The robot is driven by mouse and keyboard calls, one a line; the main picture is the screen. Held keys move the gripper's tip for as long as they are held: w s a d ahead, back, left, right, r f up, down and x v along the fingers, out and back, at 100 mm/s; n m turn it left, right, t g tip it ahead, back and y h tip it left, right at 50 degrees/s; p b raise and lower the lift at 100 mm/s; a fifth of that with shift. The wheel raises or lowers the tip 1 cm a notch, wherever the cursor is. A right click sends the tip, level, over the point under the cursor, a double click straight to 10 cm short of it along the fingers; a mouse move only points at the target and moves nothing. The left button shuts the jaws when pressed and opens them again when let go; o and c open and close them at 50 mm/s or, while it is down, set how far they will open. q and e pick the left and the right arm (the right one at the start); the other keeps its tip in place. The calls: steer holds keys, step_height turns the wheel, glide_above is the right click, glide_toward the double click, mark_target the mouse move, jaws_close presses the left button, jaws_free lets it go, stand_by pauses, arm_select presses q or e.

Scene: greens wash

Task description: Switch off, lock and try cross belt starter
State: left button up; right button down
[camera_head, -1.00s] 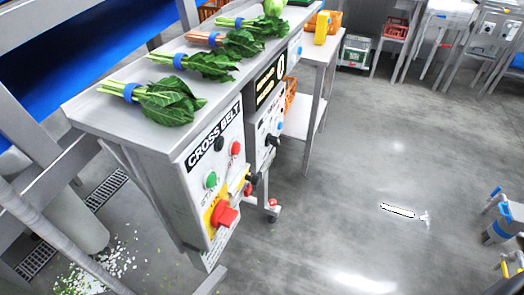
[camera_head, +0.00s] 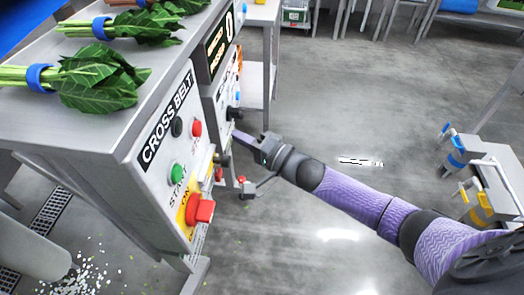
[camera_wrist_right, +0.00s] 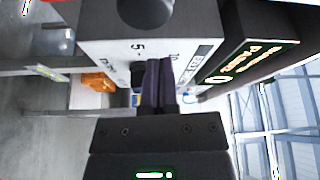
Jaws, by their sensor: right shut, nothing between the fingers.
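The cross belt starter (camera_head: 160,195) is a pale box labelled CROSS BELT on the side of the bench. It carries a green START button (camera_head: 176,173), a red button (camera_head: 197,129) and a red switch handle (camera_head: 201,209) on a yellow plate. My right gripper (camera_head: 237,135) is beyond the starter, beside a second panel, with its jaws shut and empty. In the right wrist view its dark fingers (camera_wrist_right: 159,84) are together in front of that panel, below a black knob (camera_wrist_right: 146,12). I cannot tell if they touch it. My left gripper is out of view.
Bunches of greens with blue bands (camera_head: 85,78) lie on the bench top. A small grey stand (camera_head: 493,175) with blue and yellow items is at the right. Open floor (camera_head: 385,110) lies between. Scraps litter the floor at lower left.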

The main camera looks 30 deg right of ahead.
mark_target(223, 163)
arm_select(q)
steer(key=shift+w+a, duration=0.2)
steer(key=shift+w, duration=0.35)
arm_select(e)
steer(key=s+a, duration=0.2)
steer(key=s, duration=0.1)
steer(key=shift+s+a+f, duration=0.1)
steer(key=shift+f, duration=0.25)
steer(key=s+a+p, duration=0.2)
steer(key=s+p, duration=0.1)
steer(key=shift+s+a+r, duration=0.1)
steer(key=shift+s+r, duration=0.1)
steer(key=shift+s+a+f, duration=0.1)
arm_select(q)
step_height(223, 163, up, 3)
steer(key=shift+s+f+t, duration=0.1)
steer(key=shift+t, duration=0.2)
arm_select(e)
steer(key=shift+f, duration=0.15)
